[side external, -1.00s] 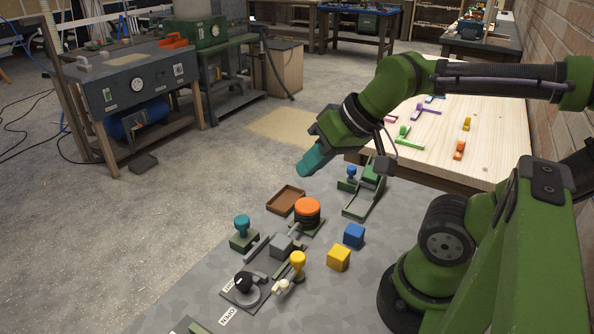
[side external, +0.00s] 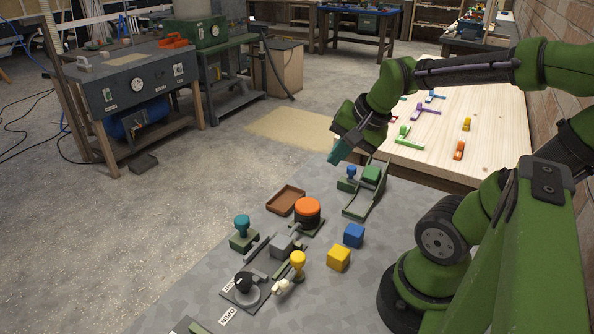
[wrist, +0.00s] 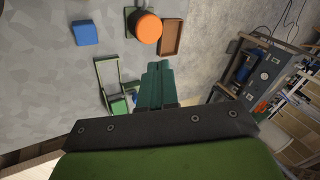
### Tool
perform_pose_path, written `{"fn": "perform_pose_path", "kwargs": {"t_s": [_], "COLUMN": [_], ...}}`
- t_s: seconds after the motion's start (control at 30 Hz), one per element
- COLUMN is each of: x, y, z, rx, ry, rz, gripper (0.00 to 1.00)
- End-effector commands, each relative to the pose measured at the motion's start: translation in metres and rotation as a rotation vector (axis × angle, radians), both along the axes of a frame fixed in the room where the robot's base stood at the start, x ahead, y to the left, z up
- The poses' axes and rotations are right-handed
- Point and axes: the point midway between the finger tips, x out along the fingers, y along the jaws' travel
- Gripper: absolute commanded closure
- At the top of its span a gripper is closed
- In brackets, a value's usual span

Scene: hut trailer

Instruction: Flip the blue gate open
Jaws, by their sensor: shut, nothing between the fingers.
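The blue gate's blue knob (side external: 351,171) stands upright on a small green base, beside a green chute (side external: 361,205) with a green block (side external: 371,174) at its upper end. My gripper (side external: 336,156) is shut and empty, above and slightly left of the blue knob, apparently apart from it. In the wrist view my gripper's teal fingers (wrist: 158,70) are together. The chute frame (wrist: 108,76) and green block (wrist: 118,106) show left of them there. The blue knob is mostly hidden beside the fingers in that view.
An orange round button (side external: 307,207), brown tray (side external: 286,199), blue cube (side external: 354,235), yellow cube (side external: 339,258), teal knob (side external: 242,223), yellow knob (side external: 298,259) and black dial (side external: 243,281) stand on the grey table. A wooden table (side external: 480,160) with small coloured pieces lies behind.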

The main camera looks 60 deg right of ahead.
Motion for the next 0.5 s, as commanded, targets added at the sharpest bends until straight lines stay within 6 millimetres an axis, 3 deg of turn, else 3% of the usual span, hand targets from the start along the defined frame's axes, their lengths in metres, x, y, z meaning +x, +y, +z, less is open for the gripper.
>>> {"fn": "perform_pose_path", "kwargs": {"t_s": [0.2, 0.5], "x": [-0.015, -0.039], "y": [-0.048, -0.095], "z": [-0.016, -0.032], "rx": [0.212, 0.472], "ry": [0.028, -0.005], "rz": [-0.563, -1.290], "gripper": [1.00, 1.00]}}
